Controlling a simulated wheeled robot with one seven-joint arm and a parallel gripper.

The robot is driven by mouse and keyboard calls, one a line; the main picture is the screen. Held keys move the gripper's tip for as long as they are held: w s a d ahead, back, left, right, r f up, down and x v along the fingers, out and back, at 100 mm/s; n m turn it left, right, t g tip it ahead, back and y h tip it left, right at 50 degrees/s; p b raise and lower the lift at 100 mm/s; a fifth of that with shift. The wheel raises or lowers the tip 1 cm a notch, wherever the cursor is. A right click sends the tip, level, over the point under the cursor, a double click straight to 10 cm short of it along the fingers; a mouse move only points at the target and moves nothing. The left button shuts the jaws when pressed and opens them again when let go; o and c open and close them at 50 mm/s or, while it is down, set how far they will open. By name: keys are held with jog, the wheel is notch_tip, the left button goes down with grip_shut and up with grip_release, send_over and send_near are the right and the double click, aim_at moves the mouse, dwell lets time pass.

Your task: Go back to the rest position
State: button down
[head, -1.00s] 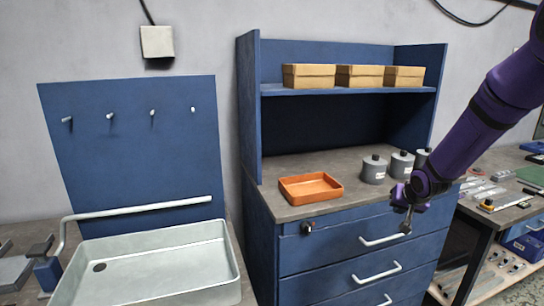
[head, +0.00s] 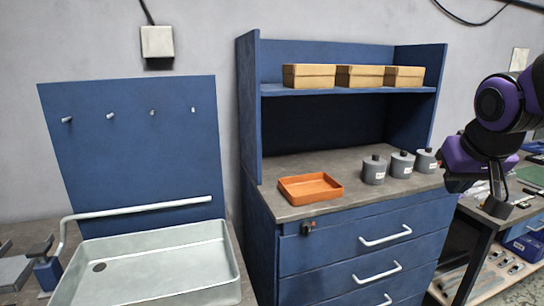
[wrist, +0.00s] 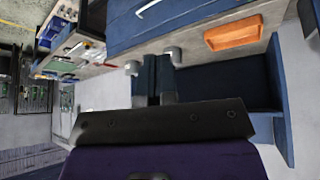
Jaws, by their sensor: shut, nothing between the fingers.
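My gripper (head: 496,207) hangs at the right side of the head view, in front of the side bench and right of the blue cabinet (head: 290,265). Its fingers point down and are shut with nothing between them. In the wrist view my gripper (wrist: 154,98) shows its dark fingers close together, with the cabinet and its worktop beyond, seen upside down. My purple arm folds in from the right edge of the head view.
An orange tray (head: 310,188) and three grey canisters (head: 374,172) stand on the cabinet top. Three cardboard boxes (head: 308,76) sit on the shelf above. A sink (head: 150,271) is at left. Drawers have white handles (head: 385,236). The side bench (head: 515,210) holds small items.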

jog(key=s+a+r+n+y, duration=0.1)
jog(key=s+a, duration=0.1)
jog(key=s, duration=1.1)
jog(key=shift+s+a+r+g, duration=0.2)
jog(key=shift+s+g, duration=0.1)
jog(key=shift+s, duration=0.1)
